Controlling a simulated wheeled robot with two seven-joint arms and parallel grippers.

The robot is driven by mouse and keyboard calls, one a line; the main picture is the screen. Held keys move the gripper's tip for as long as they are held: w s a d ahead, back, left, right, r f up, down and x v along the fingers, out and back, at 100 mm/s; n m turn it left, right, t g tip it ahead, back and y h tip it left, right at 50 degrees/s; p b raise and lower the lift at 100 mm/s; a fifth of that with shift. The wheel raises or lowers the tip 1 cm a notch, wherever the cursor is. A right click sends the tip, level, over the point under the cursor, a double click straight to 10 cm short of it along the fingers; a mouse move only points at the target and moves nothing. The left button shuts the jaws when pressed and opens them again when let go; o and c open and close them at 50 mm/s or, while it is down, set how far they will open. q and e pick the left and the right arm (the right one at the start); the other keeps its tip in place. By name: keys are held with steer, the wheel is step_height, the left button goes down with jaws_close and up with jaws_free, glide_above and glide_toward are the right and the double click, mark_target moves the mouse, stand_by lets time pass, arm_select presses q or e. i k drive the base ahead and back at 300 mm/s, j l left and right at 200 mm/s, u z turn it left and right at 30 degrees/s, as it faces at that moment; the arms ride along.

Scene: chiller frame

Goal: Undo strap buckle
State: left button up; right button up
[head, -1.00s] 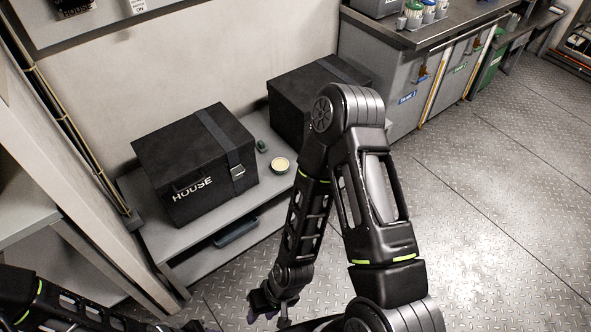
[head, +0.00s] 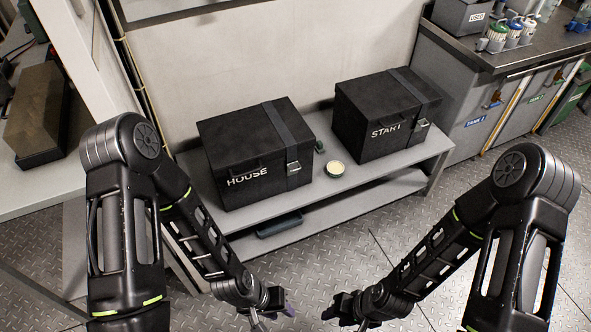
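A black box marked HOUSE (head: 225,140) sits on a grey bench, with a dark strap (head: 285,128) over its lid and a metal buckle (head: 293,169) on its front. A second black box marked START (head: 370,110) stands to its right, with its own strap (head: 402,84) and buckle (head: 421,125). Both straps lie flat and both lids are down. My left gripper (head: 277,305) and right gripper (head: 343,309) are low in front of the bench, apart from both boxes. Their fingers are too small and dark to tell whether they are open.
A counter with bottles (head: 497,36) stands at the right. A brown block (head: 38,110) lies on the left shelf. The floor between is clear.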

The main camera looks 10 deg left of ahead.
mark_target(293, 168)
steer(key=i+j, duration=0.25)
steer(key=i, duration=0.25)
steer(key=i+j, duration=0.25)
steer(key=i, duration=0.25)
